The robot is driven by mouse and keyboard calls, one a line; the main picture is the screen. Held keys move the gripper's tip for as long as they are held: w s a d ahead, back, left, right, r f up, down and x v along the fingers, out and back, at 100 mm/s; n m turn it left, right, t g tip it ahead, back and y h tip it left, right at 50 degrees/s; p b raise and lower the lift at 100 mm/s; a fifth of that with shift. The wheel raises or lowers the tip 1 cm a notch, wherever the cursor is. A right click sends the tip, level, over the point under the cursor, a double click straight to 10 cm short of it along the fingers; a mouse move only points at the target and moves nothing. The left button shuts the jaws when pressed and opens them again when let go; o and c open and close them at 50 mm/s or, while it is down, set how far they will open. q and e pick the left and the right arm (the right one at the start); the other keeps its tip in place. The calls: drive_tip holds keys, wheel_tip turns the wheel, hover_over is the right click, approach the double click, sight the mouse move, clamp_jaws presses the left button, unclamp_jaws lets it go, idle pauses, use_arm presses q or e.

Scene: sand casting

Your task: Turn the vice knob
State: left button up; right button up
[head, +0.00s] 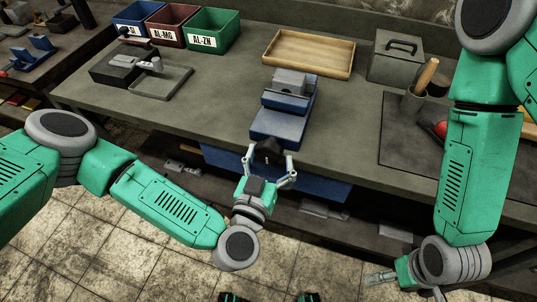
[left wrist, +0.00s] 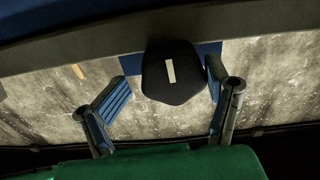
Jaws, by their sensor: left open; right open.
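The blue vice (head: 278,125) with grey jaws is on the workbench, its knob end toward me at the front edge. The black vice knob (head: 268,150) sticks out past the bench edge. In the left wrist view the knob (left wrist: 165,85) is dark with a pale stripe, upper middle. My left gripper (head: 270,165) is open, its fingers on either side of the knob. In the left wrist view the right finger is close beside the knob and the left finger stands apart; contact cannot be told. My right gripper (head: 380,278) is open and low at the lower right, away from the vice.
On the workbench (head: 225,110) are blue, maroon and green bins (head: 213,40) at the back left, a wooden tray (head: 308,75), a lidded grey box (head: 395,68) and a cup with a wooden-handled tool (head: 412,105). A shelf runs beneath. Tiled floor lies in front.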

use_arm(q)
drive_tip(key=shift+w+d+f, duration=0.1)
drive_tip(key=shift+d, duration=0.1)
drive_tip(key=shift+a, duration=0.35)
drive_tip(key=c, duration=0.5)
drive_tip(key=shift+a, duration=0.9)
drive_tip(key=c, duration=0.7)
drive_tip(key=shift+d, duration=0.45)
drive_tip(key=shift+a, duration=0.1)
drive_tip(key=shift+a, duration=0.1)
